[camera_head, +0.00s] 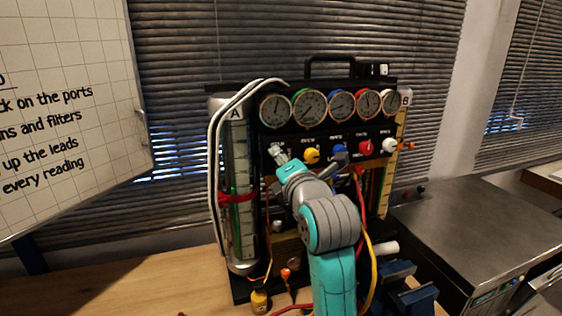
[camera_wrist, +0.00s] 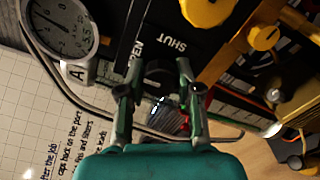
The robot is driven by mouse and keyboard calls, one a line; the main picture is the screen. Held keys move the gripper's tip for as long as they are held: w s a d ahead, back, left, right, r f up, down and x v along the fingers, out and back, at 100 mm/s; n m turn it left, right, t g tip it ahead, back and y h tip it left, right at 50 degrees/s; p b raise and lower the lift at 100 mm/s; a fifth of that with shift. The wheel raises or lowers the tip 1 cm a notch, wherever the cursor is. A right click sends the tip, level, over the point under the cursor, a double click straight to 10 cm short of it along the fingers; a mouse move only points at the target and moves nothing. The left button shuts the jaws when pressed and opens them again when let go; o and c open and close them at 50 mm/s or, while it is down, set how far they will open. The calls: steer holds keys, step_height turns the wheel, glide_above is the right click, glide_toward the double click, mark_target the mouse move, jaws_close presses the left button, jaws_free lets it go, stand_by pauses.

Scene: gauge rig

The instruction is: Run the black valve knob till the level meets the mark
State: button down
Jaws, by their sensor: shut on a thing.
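The black valve knob (camera_wrist: 160,75) sits on the dark panel beside the letters "SHUT" and "EN" in the wrist view. My gripper (camera_wrist: 155,90) has one finger on each side of it and is shut on it. In the head view my gripper (camera_head: 279,154) is at the left end of the knob row and hides the black knob. The sight tube A (camera_head: 241,170) stands upright at the left of the rig, with a red band (camera_head: 237,198) around it. Green shows inside the tube just below the band; its exact top is too small to tell.
Gauges (camera_head: 311,107) line the panel above yellow (camera_head: 312,155), blue, red and white knobs (camera_head: 389,146). White hoses (camera_head: 216,150) loop beside tube A. Red and yellow hoses (camera_head: 371,255) hang near my arm.

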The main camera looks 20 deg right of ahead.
steer(key=shift+m, duration=0.3)
steer(key=m, duration=0.3)
steer(key=shift+m, duration=0.4)
steer(key=m, duration=0.4)
steer(key=shift+m, duration=0.3)
steer(key=m, duration=0.4)
steer(key=shift+m, duration=2.5)
steer(key=c, duration=0.8)
jaws_free()
steer(key=shift+o, duration=0.2)
